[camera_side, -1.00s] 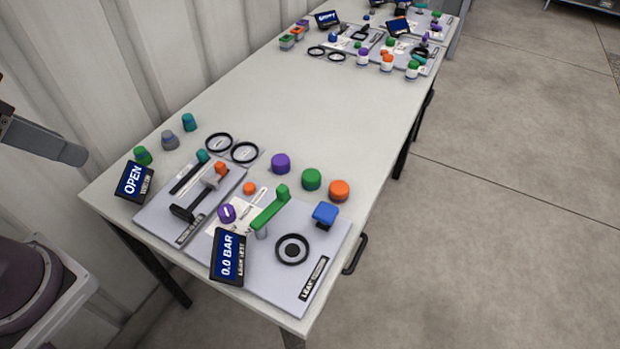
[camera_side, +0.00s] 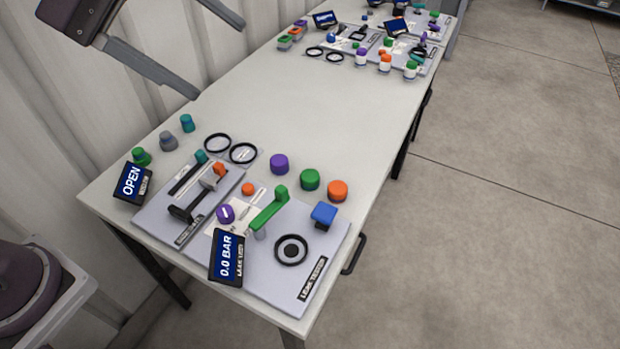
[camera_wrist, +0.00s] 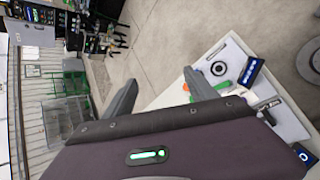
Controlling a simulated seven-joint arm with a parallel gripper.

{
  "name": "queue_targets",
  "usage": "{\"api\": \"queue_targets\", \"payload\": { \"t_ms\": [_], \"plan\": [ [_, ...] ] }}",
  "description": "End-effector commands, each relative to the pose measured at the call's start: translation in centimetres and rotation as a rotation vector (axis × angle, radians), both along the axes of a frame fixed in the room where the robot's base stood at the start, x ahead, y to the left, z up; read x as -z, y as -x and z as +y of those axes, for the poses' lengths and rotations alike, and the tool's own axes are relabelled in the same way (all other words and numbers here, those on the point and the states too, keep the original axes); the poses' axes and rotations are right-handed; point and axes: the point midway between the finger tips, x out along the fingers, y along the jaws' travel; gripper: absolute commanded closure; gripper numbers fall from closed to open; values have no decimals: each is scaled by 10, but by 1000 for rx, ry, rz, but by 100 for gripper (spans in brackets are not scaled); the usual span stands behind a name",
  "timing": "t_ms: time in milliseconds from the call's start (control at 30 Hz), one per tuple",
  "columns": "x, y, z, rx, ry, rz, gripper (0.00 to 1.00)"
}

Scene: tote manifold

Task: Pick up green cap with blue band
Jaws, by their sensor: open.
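One stepped green cap (camera_side: 140,157) stands at the back left corner of the near table, behind the OPEN display. A wider round green cap (camera_side: 310,180) stands between a purple and an orange cap. I cannot make out a blue band on either at this size. My gripper (camera_side: 220,62) is open and empty, high above the table's left edge and well away from both caps. In the wrist view its two fingers (camera_wrist: 160,78) are spread with nothing between them.
A grey cap (camera_side: 168,141) and a teal cap (camera_side: 188,123) stand near the stepped green cap. A plate with a green lever (camera_side: 269,210), a blue knob (camera_side: 324,214) and a 0.0 BAR display (camera_side: 227,257) fills the front. The table's middle (camera_side: 310,110) is clear.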

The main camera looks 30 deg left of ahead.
Motion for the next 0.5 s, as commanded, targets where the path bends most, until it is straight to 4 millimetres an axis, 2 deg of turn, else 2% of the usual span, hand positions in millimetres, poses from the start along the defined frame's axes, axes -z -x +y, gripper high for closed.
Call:
{"api": "queue_targets", "payload": {
  "t_ms": [33,167,300,367,500],
  "plan": [
    [1,-27,-2,-114,124,96,34],
    [7,-100,11,-441,446,342,34],
    [39,-170,49,-803,750,599,34],
    [74,-166,47,-805,747,609,34],
    [163,-165,46,-800,743,605,34]
  ]
}}
